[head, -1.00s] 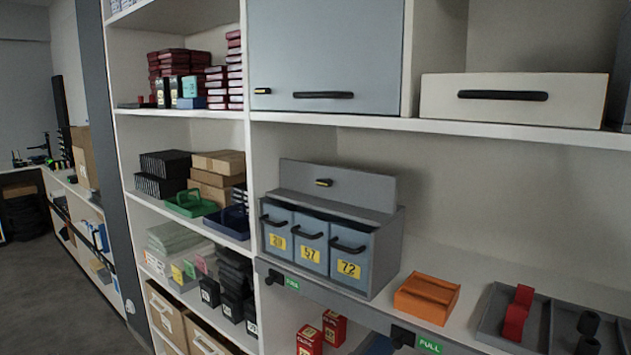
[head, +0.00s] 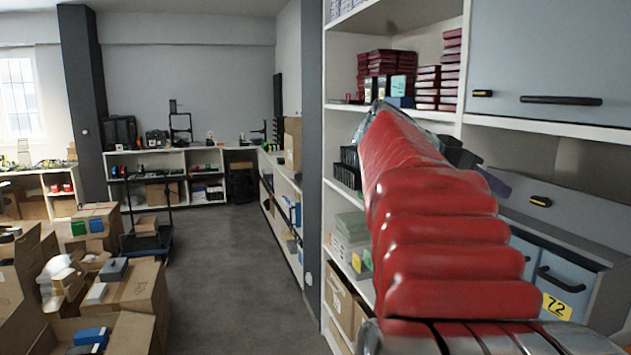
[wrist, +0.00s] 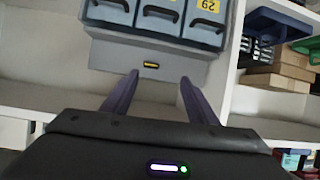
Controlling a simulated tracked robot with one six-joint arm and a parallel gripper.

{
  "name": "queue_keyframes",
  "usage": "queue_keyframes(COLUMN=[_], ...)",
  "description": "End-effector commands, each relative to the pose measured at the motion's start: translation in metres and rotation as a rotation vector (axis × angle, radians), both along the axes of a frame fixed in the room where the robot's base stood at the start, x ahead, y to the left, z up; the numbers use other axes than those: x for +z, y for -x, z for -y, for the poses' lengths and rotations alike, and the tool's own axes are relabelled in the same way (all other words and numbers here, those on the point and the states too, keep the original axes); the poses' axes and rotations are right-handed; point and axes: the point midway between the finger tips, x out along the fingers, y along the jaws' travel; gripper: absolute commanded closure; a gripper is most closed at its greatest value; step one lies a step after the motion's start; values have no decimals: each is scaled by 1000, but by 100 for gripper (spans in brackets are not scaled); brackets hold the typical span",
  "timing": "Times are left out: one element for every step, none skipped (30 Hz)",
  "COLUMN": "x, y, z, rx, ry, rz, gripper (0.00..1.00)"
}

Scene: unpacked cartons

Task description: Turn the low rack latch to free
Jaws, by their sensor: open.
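The low rack latch (head: 540,201) is a small dark bar with a yellow mark on the grey upright board of the bin rack (head: 590,212). In the wrist view, which is upside down, the latch (wrist: 151,65) lies lengthwise across the picture, just beyond and between my fingertips. My gripper (wrist: 159,77) is open and empty, its two dark purple fingers spread on either side of the latch's line. They look apart from it; the exact gap cannot be told. In the head view my red-sleeved arm hides most of the gripper.
Blue-grey bins (wrist: 160,18) with black handles sit in the rack. A similar latch (head: 482,93) is on the grey cabinet door (head: 545,60) above. Shelves with boxes stand beside the rack. Open cartons (head: 125,285) are at the left; the grey floor (head: 235,275) between is clear.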

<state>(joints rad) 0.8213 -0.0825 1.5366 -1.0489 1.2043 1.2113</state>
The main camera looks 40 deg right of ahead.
Motion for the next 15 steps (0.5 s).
queue_keyframes(x=[6, 10, 12, 14, 15, 15, 15, 15, 15, 15, 15, 15, 15, 14, 14], y=[9, 12, 15, 17, 18, 18, 18, 18, 17, 17, 17, 17, 17, 17, 17], z=[8, 12, 14, 16, 16, 16, 16, 16, 16, 16, 16, 16, 16, 16, 17], rx=[-36, -50, -64, -71, -74, -76, -76, -74, -74, -73, -73, -73, -72, -72, -72], ry=[23, 34, 45, 50, 53, 56, 56, 55, 55, 54, 54, 54, 53, 53, 52], rz=[7, 11, 14, 17, 18, 18, 18, 18, 18, 18, 18, 18, 18, 18, 18], gripper=[47, 47, 47, 47, 47, 47, 47, 47, 47, 47, 47, 47, 47, 47, 47])
